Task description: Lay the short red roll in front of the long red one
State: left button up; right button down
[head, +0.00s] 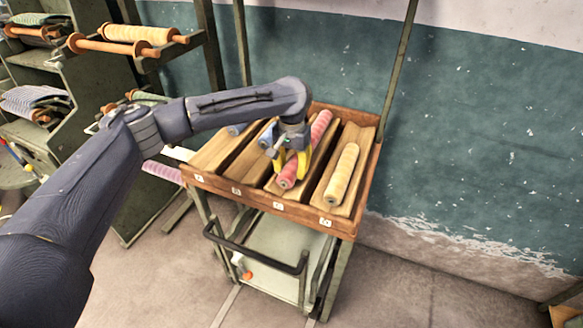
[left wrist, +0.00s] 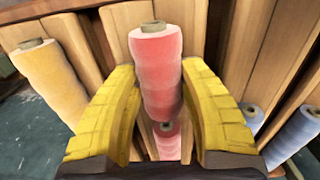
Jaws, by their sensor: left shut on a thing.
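The short red roll (head: 287,175) is between the yellow fingers of my left gripper (head: 290,162), at the front part of a sloped slot in the wooden rack. In the left wrist view my left gripper (left wrist: 160,115) is shut around this short red roll (left wrist: 156,68), a finger on each side. The long red roll (head: 320,127) lies behind it in the same slot, in line with it. In the left wrist view only an end of the long red roll (left wrist: 167,136) shows. Whether the short roll touches the slot floor is unclear. My right gripper is out of view.
A yellow roll (head: 342,175) lies in the slot to the right. Blue rolls (head: 268,135) lie to the left, partly behind my arm. The rack's front board (head: 265,200) carries small labels. A dark handle (head: 255,250) runs below it. Shelves with more rolls stand at left.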

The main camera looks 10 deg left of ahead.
aim_at(292, 165)
pick_arm(q)
jog(key=shift+f, duration=0.45)
jog(key=o, duration=1.2)
jog(key=shift+c, duration=0.2)
notch_tip(292, 165, up, 13)
